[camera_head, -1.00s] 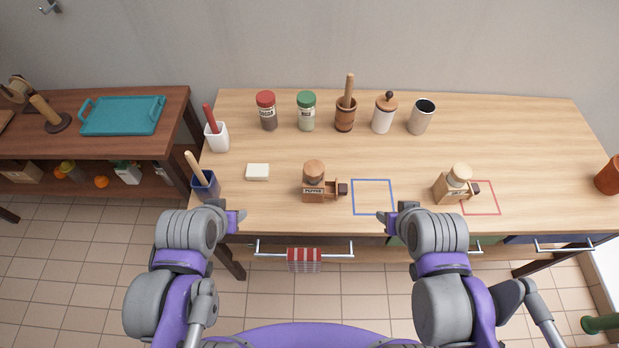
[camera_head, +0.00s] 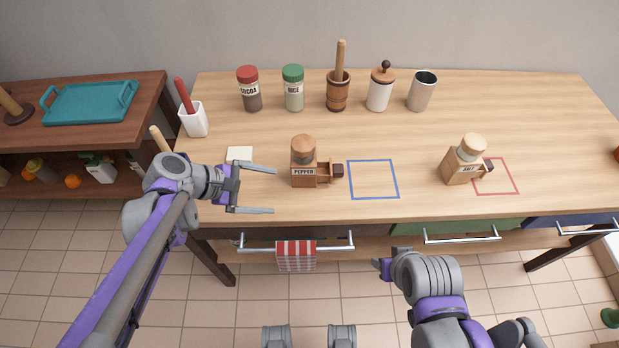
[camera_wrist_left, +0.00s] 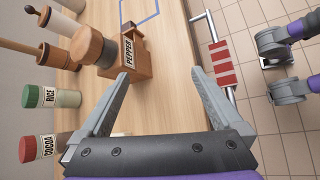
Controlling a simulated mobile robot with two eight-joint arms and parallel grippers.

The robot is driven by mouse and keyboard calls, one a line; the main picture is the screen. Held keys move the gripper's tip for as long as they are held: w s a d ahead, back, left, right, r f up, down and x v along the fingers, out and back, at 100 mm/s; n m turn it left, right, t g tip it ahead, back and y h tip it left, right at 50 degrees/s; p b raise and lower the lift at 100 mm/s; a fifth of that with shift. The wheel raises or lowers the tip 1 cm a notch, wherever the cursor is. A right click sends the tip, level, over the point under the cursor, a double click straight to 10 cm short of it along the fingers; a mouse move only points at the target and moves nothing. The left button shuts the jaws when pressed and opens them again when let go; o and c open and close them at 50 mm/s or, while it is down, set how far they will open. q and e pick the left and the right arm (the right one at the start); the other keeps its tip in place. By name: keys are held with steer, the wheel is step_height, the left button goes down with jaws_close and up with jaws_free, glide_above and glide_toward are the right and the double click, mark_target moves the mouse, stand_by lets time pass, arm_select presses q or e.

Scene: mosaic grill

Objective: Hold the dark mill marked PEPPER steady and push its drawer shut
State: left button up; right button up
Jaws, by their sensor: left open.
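The dark pepper mill (camera_head: 304,169), marked PEPPER, stands upright on the table, with a brown top and a wooden body. Its drawer (camera_head: 324,173) sticks out to the right and ends in a dark knob (camera_head: 337,171). My left gripper (camera_head: 274,190) is open and empty, just left of the mill, with its fingers pointing right toward it. In the left wrist view the mill (camera_wrist_left: 130,69) is beyond the spread fingers (camera_wrist_left: 159,77), apart from them and off to one side. My right gripper (camera_head: 382,268) is low in front of the table edge; its fingers are not clear.
A blue square outline (camera_head: 373,180) lies right of the mill. A lighter salt mill (camera_head: 462,163) stands by a red outline (camera_head: 495,177). Jars and a mortar (camera_head: 338,95) line the back. A white block (camera_head: 239,154) lies behind my left gripper. A striped towel (camera_head: 296,256) hangs in front.

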arm_select(q)
steer(key=w+f+n+h+b, duration=0.1)
steer(key=w, duration=0.1)
steer(key=w+f+n+h+b, duration=0.1)
steer(key=w+f+n+b, duration=0.1)
steer(key=w+f+n+h+b, duration=0.2)
steer(key=w, duration=0.1)
steer(key=shift+w+a+f, duration=0.1)
steer(key=shift+a+f, duration=0.15)
steer(key=shift+a, duration=0.15)
steer(key=shift+w+a+f+n+t+h+b, duration=0.1)
steer(key=shift+w+f+n+t+h+b, duration=0.2)
steer(key=shift+w+n+h+b, duration=0.25)
steer(key=b, duration=0.2)
glide_toward(319, 170)
steer(key=shift+x, duration=2.1)
arm_select(e)
step_height(319, 170, down, 10)
arm_select(q)
steer(key=shift+r+p, duration=0.1)
steer(key=shift+p, duration=0.2)
steer(key=shift+c, duration=0.2)
arm_select(e)
steer(key=shift+s, duration=0.1)
arm_select(q)
jaws_close()
steer(key=c, duration=1.4)
jaws_free()
steer(key=shift+c, duration=0.2)
jaws_close()
